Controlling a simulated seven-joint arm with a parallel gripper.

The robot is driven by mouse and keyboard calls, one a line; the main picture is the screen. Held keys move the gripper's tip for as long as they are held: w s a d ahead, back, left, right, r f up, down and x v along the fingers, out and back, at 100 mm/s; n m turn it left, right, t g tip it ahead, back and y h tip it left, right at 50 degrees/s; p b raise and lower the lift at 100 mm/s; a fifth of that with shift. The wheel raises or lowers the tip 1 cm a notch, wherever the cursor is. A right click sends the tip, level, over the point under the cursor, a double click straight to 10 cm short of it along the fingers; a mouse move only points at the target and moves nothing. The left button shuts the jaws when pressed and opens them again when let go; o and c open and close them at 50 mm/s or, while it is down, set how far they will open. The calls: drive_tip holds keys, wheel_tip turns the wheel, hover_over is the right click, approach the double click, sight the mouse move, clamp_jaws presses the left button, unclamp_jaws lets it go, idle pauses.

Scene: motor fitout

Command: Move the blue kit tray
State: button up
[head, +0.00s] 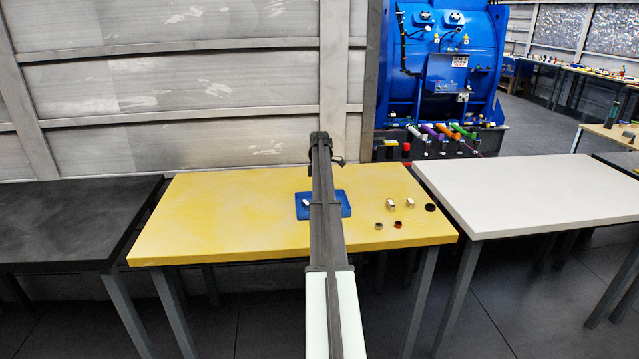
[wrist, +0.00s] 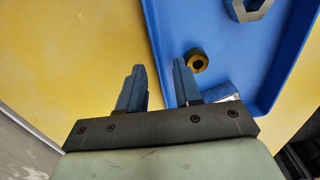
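The blue kit tray (head: 300,213) lies on the yellow table, its middle hidden behind my arm in the head view. In the wrist view the tray (wrist: 245,60) fills the upper right. It holds a dark ring with a brass-coloured bore (wrist: 196,60), a grey angular metal part (wrist: 249,9) and a part with a silvery face, partly hidden by the right finger. My gripper (wrist: 159,65) is open, its fingers apart. The tray's left wall appears between the fingertips, with gaps on both sides; contact or height cannot be told. The fingers are hidden in the head view.
On the yellow table (head: 220,215), right of the tray, stand two silvery blocks (head: 390,203), a black ring (head: 430,207) and two small dark rings (head: 379,226). The table's left part is clear. A black table (head: 70,215) and an empty white table (head: 530,190) flank it.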

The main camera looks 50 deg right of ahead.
drive_tip(key=shift+f, duration=0.25)
clamp_jaws()
idle(0.6)
